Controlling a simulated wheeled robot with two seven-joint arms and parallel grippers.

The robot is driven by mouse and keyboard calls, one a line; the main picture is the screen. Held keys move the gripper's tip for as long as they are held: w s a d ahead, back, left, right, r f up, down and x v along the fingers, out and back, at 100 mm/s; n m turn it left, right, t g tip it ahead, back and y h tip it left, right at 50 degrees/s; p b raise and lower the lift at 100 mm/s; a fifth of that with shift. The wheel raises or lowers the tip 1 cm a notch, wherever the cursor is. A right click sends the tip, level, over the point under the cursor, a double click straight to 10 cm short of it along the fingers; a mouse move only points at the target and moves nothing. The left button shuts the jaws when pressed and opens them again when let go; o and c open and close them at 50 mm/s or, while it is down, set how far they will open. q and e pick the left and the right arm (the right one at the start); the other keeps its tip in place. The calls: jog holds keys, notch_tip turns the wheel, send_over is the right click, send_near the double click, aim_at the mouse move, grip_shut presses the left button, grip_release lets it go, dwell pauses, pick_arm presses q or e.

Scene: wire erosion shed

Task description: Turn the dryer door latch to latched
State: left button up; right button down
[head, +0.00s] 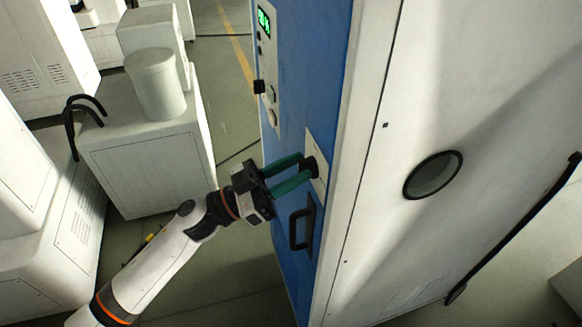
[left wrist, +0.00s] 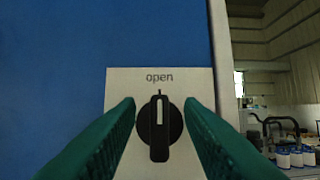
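The dryer door latch is a round black knob (left wrist: 159,126) with a raised grip bar and a white pointer line. It sits on a pale plate (left wrist: 135,82) marked "open", and its pointer stands upright toward that word. In the head view the plate (head: 317,152) is on the blue front of the tall cabinet, and the knob is mostly hidden by green fingers. My left gripper (head: 301,168) is open, its fingertips close to the plate. In the left wrist view the fingers (left wrist: 159,112) stand either side of the knob with gaps. My right gripper is not in view.
A black handle (head: 301,228) sticks out just below the latch plate. A control panel (head: 266,62) with a green display and buttons is higher on the blue front (head: 308,60). White machines (head: 150,165) stand at left, with floor between them and the cabinet.

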pick_arm(q)
jog(key=shift+c, duration=0.3)
grip_shut()
jog(key=shift+m, duration=0.4)
jog(key=m+g+b, duration=0.1)
jog(key=m+g, duration=0.1)
jog(key=m, duration=0.2)
jog(key=shift+f+g+h+b, duration=0.1)
jog(key=shift+g+h+b, duration=0.2)
jog(key=shift+g+b, duration=0.1)
jog(key=m+g+b, duration=0.1)
jog(key=m, duration=0.2)
jog(key=m+g+b, duration=0.1)
jog(key=m+g, duration=0.1)
jog(key=m, duration=0.2)
jog(key=shift+m+y, duration=0.3)
jog(key=shift+y, duration=0.1)
jog(key=m+g+y+b, duration=0.1)
jog(key=m, duration=0.2)
jog(key=m+g+y+b, duration=0.1)
jog(key=m, duration=0.2)
jog(key=m+y+b, duration=0.1)
jog(key=m+b, duration=0.1)
jog(key=m, duration=0.2)
jog(key=shift+s+g, duration=0.1)
jog(key=shift+g, duration=0.3)
